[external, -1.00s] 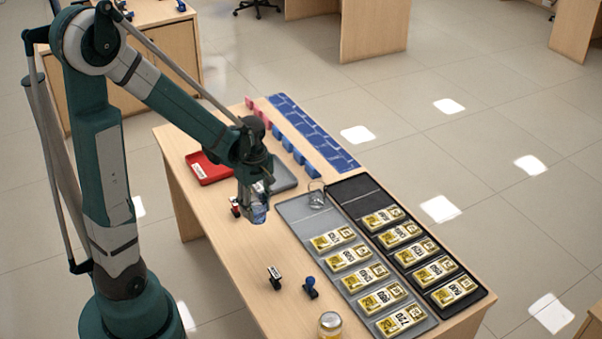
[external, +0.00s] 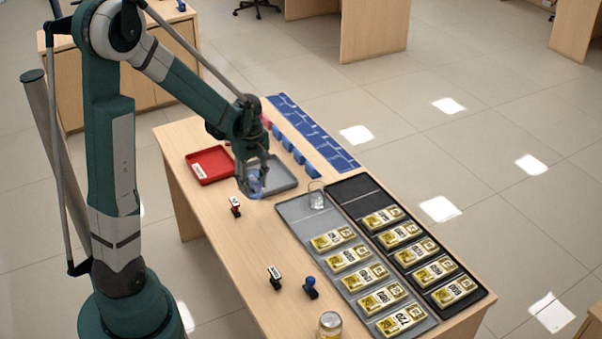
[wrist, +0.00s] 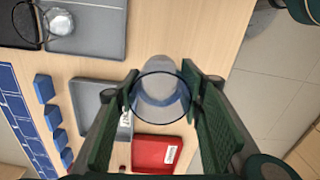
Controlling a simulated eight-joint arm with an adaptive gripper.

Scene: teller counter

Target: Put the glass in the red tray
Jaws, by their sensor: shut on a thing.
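My gripper (external: 254,184) is shut on a clear, bluish glass (external: 256,186) and holds it in front of the grey tray in the external view. In the wrist view the glass (wrist: 162,97) sits between the two green fingers of my gripper (wrist: 159,88), with its round rim toward the camera. The red tray (external: 208,166) lies at the far left of the table, left of the gripper, and looks empty with a white label. The red tray also shows in the wrist view (wrist: 152,152), below the glass. The gap between glass and table is hard to judge.
A grey tray (external: 279,175) adjoins the red one. A small red-and-black stamp (external: 235,207) stands in front. Blue blocks (external: 287,145) line the back.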

